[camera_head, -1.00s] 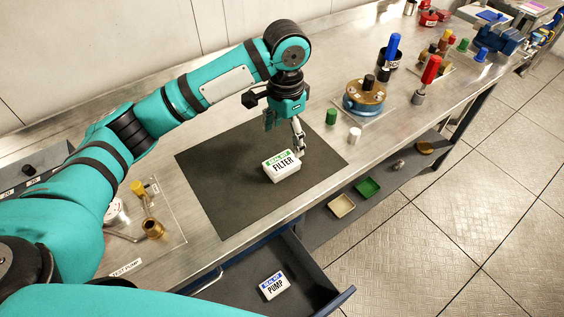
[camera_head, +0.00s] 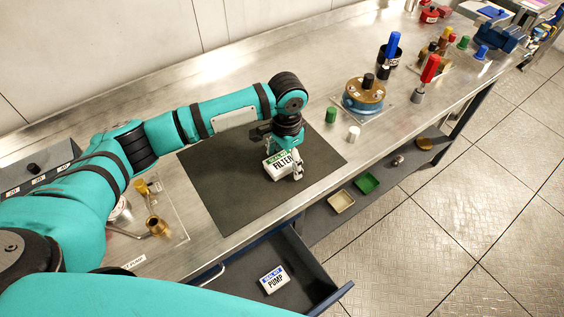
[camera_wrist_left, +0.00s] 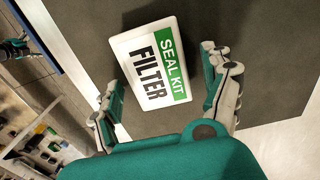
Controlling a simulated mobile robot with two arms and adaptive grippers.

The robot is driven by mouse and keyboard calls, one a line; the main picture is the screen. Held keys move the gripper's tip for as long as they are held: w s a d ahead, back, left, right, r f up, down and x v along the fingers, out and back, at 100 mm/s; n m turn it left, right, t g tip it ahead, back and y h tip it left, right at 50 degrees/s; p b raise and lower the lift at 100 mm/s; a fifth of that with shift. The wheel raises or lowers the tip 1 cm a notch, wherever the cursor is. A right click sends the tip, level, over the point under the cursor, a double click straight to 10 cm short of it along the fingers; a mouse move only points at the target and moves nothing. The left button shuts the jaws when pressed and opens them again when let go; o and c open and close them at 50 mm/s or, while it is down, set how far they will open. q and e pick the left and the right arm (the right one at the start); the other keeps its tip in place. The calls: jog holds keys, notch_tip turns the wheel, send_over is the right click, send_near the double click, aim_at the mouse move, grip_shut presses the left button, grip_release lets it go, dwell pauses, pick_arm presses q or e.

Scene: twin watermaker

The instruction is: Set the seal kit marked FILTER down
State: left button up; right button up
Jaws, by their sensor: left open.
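The seal kit marked FILTER (camera_head: 281,165), a white box with a green band, is at the dark mat (camera_head: 234,195) on the bench. It also shows in the left wrist view (camera_wrist_left: 150,68). My left gripper (camera_head: 284,168) is low over the box, with its fingers on either side of it. In the left wrist view my left gripper (camera_wrist_left: 163,92) is open, and gaps show between fingers and box. The box's underside is hidden, so I cannot tell whether it lies flat on the mat. My right gripper does not show in the head view.
An open drawer (camera_head: 311,277) below the bench front holds a box marked PUMP (camera_head: 274,279). A green cap (camera_head: 331,115), a white cap (camera_head: 353,133) and a brown-topped blue housing (camera_head: 364,96) stand right of the mat. The mat's front left part is bare.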

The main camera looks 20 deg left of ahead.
pick_arm(q)
jog(key=c, duration=1.3)
jog(key=shift+r, duration=0.2)
